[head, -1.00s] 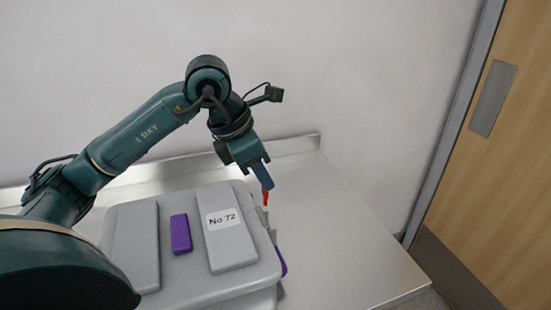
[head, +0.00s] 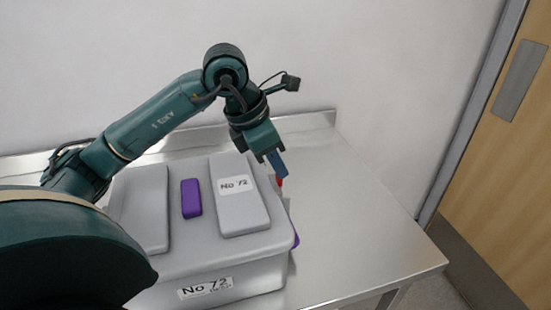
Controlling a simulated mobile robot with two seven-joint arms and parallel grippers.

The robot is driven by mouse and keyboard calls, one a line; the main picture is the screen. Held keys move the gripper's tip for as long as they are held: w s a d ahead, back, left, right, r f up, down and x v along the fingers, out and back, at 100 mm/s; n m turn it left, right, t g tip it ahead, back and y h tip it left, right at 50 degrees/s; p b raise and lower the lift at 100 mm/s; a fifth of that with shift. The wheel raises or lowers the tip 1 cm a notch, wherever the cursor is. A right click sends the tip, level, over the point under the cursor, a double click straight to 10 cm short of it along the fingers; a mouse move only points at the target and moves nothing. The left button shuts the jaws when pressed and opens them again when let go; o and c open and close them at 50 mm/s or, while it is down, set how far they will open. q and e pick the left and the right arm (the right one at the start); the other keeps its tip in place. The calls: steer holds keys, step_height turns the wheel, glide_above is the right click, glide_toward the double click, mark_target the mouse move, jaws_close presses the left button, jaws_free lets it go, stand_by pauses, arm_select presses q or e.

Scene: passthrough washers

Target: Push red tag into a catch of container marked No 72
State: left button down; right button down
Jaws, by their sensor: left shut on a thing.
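The container (head: 205,252) marked No 72 is a grey lidded box on the metal bench, with labels on its lid and front. My right gripper is out of view.
The lid has two raised grey panels and a purple block (head: 191,198) between them. A purple part (head: 295,238) shows at the container's right side. The metal bench (head: 350,225) is clear to the right. A wall stands behind, and a wooden door (head: 500,190) is at the right.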

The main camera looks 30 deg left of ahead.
mark_target(277, 176)
arm_select(q)
steer(key=shift+f, duration=0.4)
steer(key=shift+f, duration=0.15)
stand_by(0.5)
steer(key=shift+w+b, duration=0.1)
steer(key=shift+b, duration=0.2)
steer(key=shift+f+b, duration=0.4)
steer(key=shift+b, duration=0.1)
steer(key=shift+f+b, duration=0.85)
steer(key=shift+f, duration=0.05)
stand_by(0.5)
stand_by(0.3)
steer(key=c, duration=1.2)
jaws_free()
steer(key=shift+c, duration=0.2)
